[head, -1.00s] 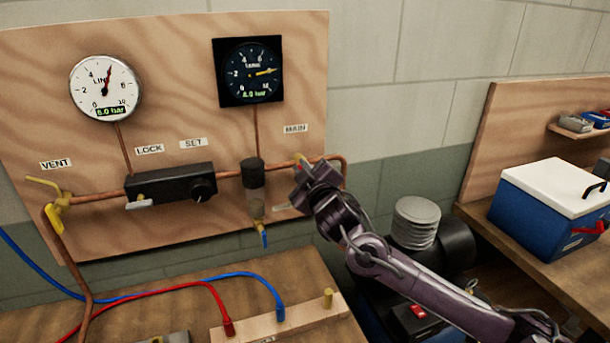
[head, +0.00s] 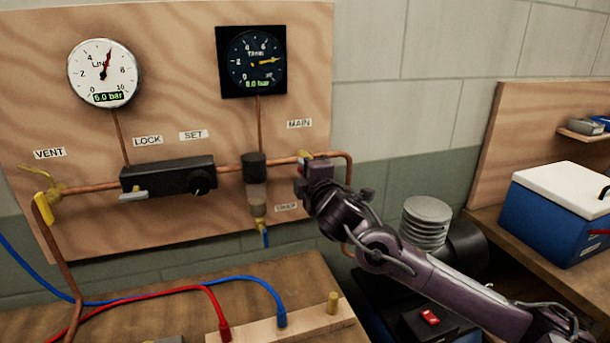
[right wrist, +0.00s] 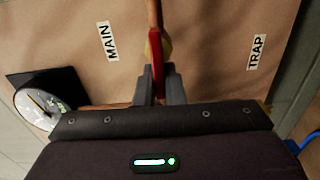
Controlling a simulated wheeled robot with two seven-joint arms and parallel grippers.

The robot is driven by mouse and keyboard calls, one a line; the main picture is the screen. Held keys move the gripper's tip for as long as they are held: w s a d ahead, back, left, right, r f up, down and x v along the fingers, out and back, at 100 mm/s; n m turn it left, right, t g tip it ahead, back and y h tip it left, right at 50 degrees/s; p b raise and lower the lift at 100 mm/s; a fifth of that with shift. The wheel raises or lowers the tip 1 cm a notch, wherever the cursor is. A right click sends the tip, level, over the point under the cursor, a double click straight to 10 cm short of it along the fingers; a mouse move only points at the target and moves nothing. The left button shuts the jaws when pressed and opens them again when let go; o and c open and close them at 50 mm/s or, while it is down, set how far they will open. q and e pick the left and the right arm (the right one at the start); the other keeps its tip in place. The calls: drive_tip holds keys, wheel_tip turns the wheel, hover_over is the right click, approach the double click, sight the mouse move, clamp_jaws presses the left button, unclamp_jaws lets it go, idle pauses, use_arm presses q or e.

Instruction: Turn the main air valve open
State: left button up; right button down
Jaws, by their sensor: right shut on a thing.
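The main air valve sits on the copper pipe under the MAIN label (head: 299,124), and its brass body (head: 303,156) shows just above my right gripper. Its red lever handle (right wrist: 156,52) shows in the right wrist view, in line with the pipe in that picture. My right gripper (right wrist: 159,82) is shut on the red handle, with one finger on each side of it. In the head view the right gripper (head: 306,174) hides the handle. My left gripper is not in view.
On the board are the LINE gauge (head: 104,73), the dark TRANS gauge (head: 252,61), the black regulator (head: 165,177) and the filter bowl (head: 256,190) close left of my gripper. A compressor (head: 428,225) stands below right. A blue cooler (head: 550,220) sits on the right bench.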

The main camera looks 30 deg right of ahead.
drive_tip(key=shift+f+n, duration=0.15)
drive_tip(key=shift+n, duration=0.15)
drive_tip(key=c, duration=1.5)
unclamp_jaws()
drive_tip(key=shift+a, duration=0.1)
drive_tip(key=shift+s, duration=0.25)
drive_tip(key=shift+b+v, duration=1.1)
drive_tip(key=shift+v, duration=2.55)
